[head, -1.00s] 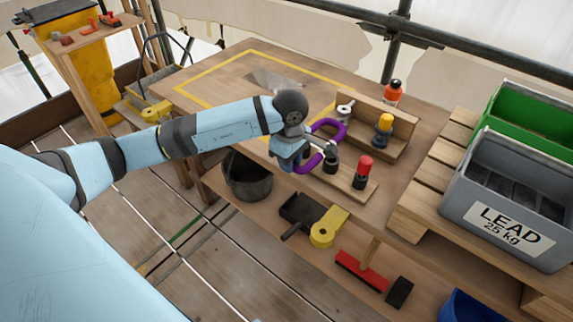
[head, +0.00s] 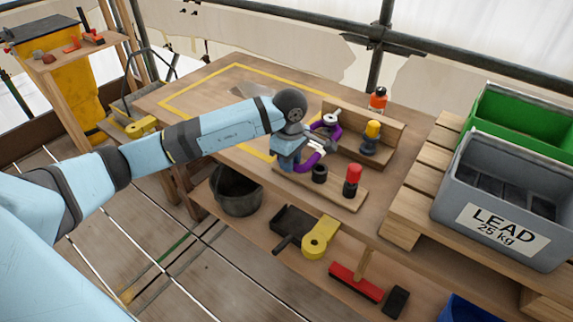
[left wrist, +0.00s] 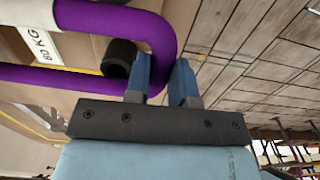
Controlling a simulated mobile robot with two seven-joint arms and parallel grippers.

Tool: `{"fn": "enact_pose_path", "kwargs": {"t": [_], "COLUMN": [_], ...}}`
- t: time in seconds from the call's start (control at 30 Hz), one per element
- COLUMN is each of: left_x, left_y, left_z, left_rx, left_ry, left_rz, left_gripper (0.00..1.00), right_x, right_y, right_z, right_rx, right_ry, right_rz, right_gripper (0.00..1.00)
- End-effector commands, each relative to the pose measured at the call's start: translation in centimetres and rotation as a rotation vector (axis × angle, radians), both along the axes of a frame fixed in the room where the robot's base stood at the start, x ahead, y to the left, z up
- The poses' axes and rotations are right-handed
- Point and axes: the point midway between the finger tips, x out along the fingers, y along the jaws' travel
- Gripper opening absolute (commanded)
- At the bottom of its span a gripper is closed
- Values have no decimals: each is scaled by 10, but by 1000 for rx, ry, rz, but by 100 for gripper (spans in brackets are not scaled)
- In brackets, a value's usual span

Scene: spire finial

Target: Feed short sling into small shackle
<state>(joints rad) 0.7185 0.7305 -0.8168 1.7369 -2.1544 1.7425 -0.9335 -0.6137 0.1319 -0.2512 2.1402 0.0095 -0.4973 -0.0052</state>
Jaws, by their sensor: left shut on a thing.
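The short sling is a purple loop (head: 308,163). It also fills the upper left of the left wrist view (left wrist: 100,17), with its bend at the fingers. My left gripper (left wrist: 165,78) is shut on that bend; in the head view the gripper (head: 300,158) is partly hidden by its own wrist. A small silver shackle (head: 331,118) stands at the wooden stand, right behind the sling's upper part. The sling overlaps it in the picture; I cannot tell whether it passes through. My right gripper is not in view.
A black cylinder (head: 319,173) and a red-topped piece (head: 352,180) stand on a board by the gripper. A yellow-topped piece (head: 372,137) and an orange bottle (head: 378,98) stand to the right. A grey lead crate (head: 500,190) is far right. The yellow-outlined area is mostly clear.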

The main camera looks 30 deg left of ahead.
Motion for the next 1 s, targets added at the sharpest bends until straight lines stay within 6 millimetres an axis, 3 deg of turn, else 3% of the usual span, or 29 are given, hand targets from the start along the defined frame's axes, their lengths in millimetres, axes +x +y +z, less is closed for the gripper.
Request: {"fn": "enact_pose_path", "kwargs": {"t": [0.5,0.97,1.0], "left_x": [24,27,27], "left_y": [-2,-2,-2], "left_z": [-1,0,0], "left_rx": [0,0,0], "left_ry": [-1,-2,-2], "left_rz": [-1,-1,-1], "left_gripper": [0,0,25], "right_x": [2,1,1], "right_y": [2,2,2], "right_z": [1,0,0], "right_rx": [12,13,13], "right_ry": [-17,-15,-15], "right_rz": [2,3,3], "right_gripper": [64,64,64]}}
